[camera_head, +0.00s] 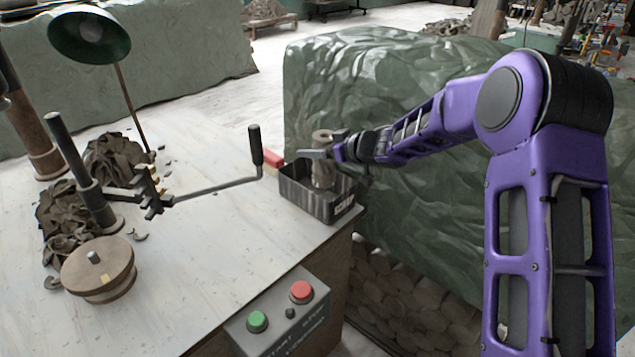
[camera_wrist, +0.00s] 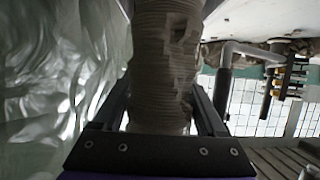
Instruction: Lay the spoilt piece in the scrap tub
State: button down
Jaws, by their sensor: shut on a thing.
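The spoilt piece (camera_head: 324,175) is an upright grey-brown clay cylinder with a hole in its top. In the wrist view the piece (camera_wrist: 160,65) fills the middle, with ridged sides and a rough, gouged patch. My gripper (camera_head: 322,154) is shut on its upper part, one finger on each side. The scrap tub (camera_head: 316,203) is a dark, open rectangular box with a pale label, at the table's right corner. The piece's lower part is within the tub's opening; I cannot tell whether it touches the floor.
A crank handle (camera_head: 256,150) rises just left of the tub. A wheel (camera_head: 98,268), clay trimmings (camera_head: 62,215) and a lamp (camera_head: 90,35) stand left. A button box (camera_head: 280,317) is at the front edge. Green sheeting (camera_head: 400,110) is behind my arm.

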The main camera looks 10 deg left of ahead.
aim_at(316, 171)
jog(key=shift+f+b, duration=0.95)
jog(key=shift+f, duration=2.5)
jog(key=shift+f, duration=0.1)
grip_release()
jog(key=shift+f, duration=0.1)
jog(key=shift+r, duration=0.2)
jog(key=p+v, duration=0.1)
jog(key=v, duration=1.1)
jog(key=shift+p, duration=0.4)
jog(key=shift+f, duration=0.1)
